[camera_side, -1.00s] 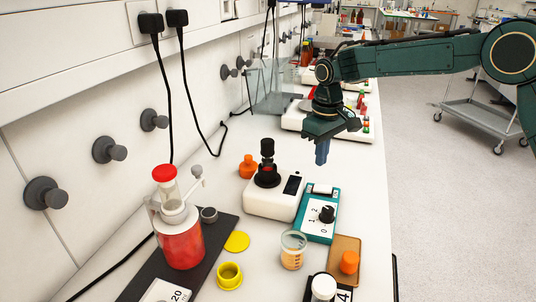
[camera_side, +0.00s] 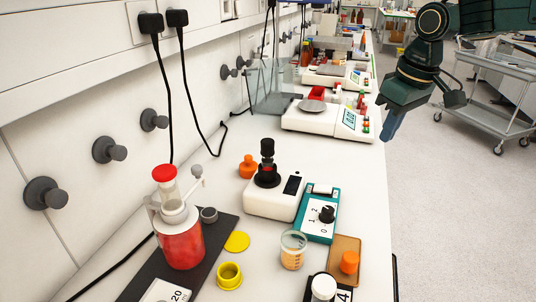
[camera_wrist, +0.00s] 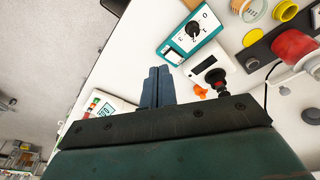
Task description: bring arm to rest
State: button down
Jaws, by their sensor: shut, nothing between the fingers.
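My gripper (camera_side: 391,125) is at the right edge of the bench (camera_side: 340,165) in the side view, raised and pointing down. In the wrist view, my gripper's two blue fingers (camera_wrist: 157,86) lie side by side, shut, with nothing between them. The fingers touch nothing that I can see. The teal device with a black dial (camera_side: 318,215) and the white device with a black top (camera_side: 273,190) stand on the bench to the left of and nearer than my gripper.
A red-filled glass vessel (camera_side: 182,238), a beaker (camera_side: 293,250) and yellow caps stand at the front. White balances (camera_side: 328,118) stand farther back, just left of my gripper. A grey cart (camera_side: 485,110) stands on the floor at right. Open floor lies right of the bench.

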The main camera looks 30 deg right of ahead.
jog(key=s+d+f+m+t, duration=0.1)
jog(key=s+d+t, duration=0.2)
jog(key=s, duration=1.9)
jog(key=shift+d+f+m, duration=0.15)
jog(key=shift+d+m, duration=0.25)
jog(key=shift+d, duration=0.1)
